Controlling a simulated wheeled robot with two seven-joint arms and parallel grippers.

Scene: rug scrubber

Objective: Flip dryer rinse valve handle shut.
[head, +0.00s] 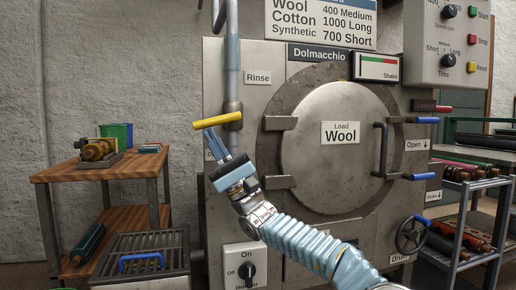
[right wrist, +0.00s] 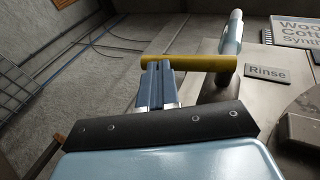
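The yellow rinse valve handle (head: 218,120) sticks out to the left from the valve on the vertical pipe (head: 232,60), near the Rinse label (head: 257,77). It lies nearly level, across the pipe's line. It also shows in the right wrist view (right wrist: 190,63). My right gripper (head: 209,131) is just below the handle's outer end, fingers pointing up at it. In the right wrist view its blue fingers (right wrist: 156,66) are close together with nothing visible between them. The tips overlap the handle's outer part; I cannot tell whether they touch it. My left gripper is not in view.
The dryer's round door (head: 335,180), labelled Wool, is to the right of my right arm. A control panel (head: 450,60) hangs at upper right. A wooden cart (head: 100,170) and a metal grate box (head: 145,265) stand left. Bare wall is left of the handle.

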